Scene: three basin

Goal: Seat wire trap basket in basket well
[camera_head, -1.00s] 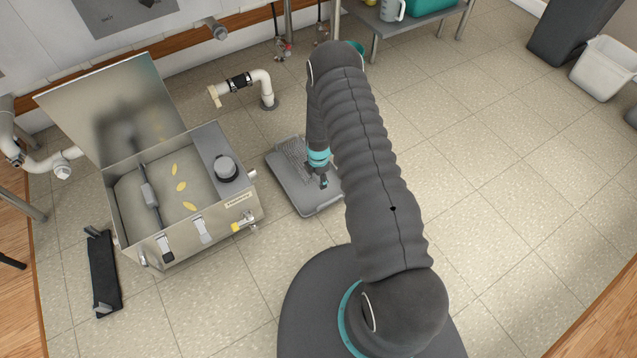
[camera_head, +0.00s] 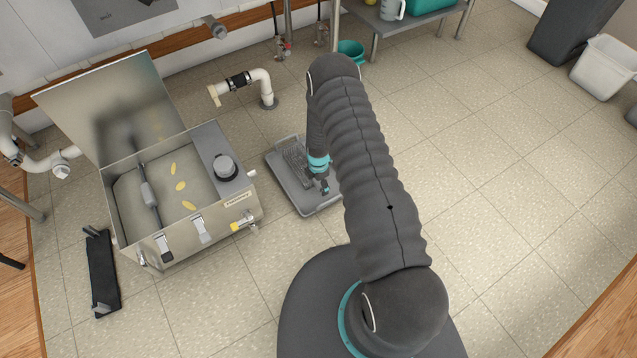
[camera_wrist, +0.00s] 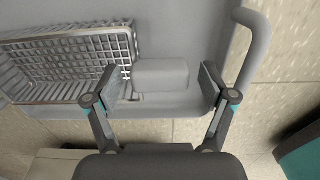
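The wire trap basket (camera_head: 292,152) lies in a grey tray (camera_head: 312,208) on the floor. In the wrist view the basket (camera_wrist: 70,62) is a grey mesh box at upper left. A plain grey block (camera_wrist: 160,76), apparently its handle, sticks out from its right side. My gripper (camera_wrist: 160,88) is open, with one finger on each side of the block and a gap visible at the right. In the head view my gripper (camera_head: 324,186) is low over the tray. The open steel basin (camera_head: 185,245) stands to the left; I cannot tell which part is the basket well.
The basin's raised lid (camera_head: 110,108) stands behind it. Yellow pieces (camera_head: 181,186) lie inside the basin. A black bar (camera_head: 103,275) lies at its left. A white pipe (camera_head: 262,85) rises behind the tray. The floor to the right is clear.

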